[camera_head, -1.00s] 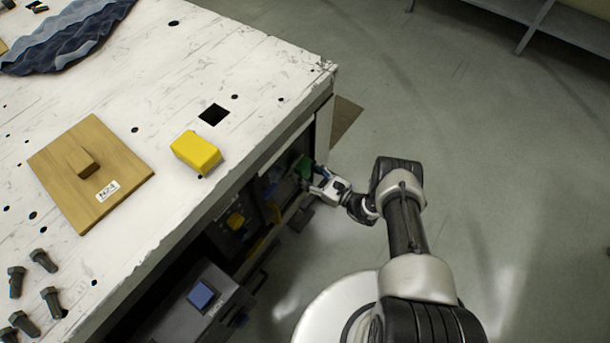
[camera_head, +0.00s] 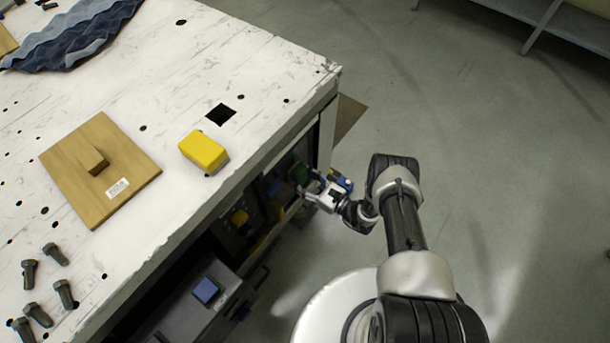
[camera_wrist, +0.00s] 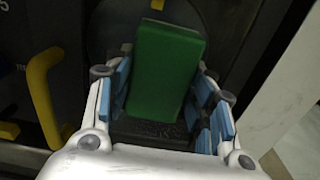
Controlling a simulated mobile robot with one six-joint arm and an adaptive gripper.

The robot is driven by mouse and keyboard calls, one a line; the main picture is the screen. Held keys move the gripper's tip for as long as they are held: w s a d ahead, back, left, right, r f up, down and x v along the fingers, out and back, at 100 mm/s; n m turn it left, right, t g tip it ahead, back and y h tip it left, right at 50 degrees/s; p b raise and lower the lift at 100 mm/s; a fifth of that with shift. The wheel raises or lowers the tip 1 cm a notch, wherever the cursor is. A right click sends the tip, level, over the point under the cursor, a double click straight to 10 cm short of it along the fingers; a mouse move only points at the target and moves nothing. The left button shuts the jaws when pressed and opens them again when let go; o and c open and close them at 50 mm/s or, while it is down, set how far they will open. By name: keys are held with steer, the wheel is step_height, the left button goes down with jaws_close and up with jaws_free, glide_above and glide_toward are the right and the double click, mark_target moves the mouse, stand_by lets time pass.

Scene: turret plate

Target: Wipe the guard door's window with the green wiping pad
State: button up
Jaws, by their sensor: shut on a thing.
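My gripper (camera_head: 312,188) is at the side of the workbench, below its top. In the wrist view my gripper (camera_wrist: 165,110) is shut on the green wiping pad (camera_wrist: 165,70), which stands up between the blue-lined fingers. The pad (camera_head: 299,173) also shows small and dark in the head view. Behind the pad in the wrist view is a dark panel (camera_wrist: 95,20) with a rounded outline, perhaps the guard door and its window. Whether the pad touches it I cannot tell.
A yellow handle (camera_wrist: 42,95) stands left of my gripper. The white bench top (camera_head: 120,70) overhangs the dark machinery and carries a yellow block (camera_head: 203,150), a wooden plate (camera_head: 75,180) and several bolts. A grey box with a blue screen (camera_head: 206,290) is below. Open floor lies right.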

mark_target(287, 179)
steer(key=shift+s+a+p, duration=0.35)
steer(key=shift+s+a, duration=0.75)
steer(key=shift+s, duration=0.1)
steer(key=shift+d+r+p, duration=0.1)
steer(key=shift+r+p, duration=0.4)
steer(key=shift+r, duration=0.35)
steer(key=shift+w+d+f+b, duration=0.1)
steer(key=shift+w+d+b, duration=0.3)
steer(key=shift+w+b, duration=0.2)
steer(key=shift+w+d+f+b, duration=0.1)
steer(key=shift+w+d+b, duration=0.3)
steer(key=shift+w+b, duration=0.2)
steer(key=shift+w+d+r, duration=0.15)
steer(key=shift+w+d, duration=0.2)
steer(key=shift+w, duration=0.05)
steer(key=shift+w+d+b, duration=0.55)
steer(key=shift+w+b, duration=0.2)
steer(key=shift+b, duration=0.25)
steer(key=shift+w+d, duration=0.55)
steer(key=shift+w, duration=0.1)
steer(key=v, duration=0.6)
steer(key=shift+p, duration=0.4)
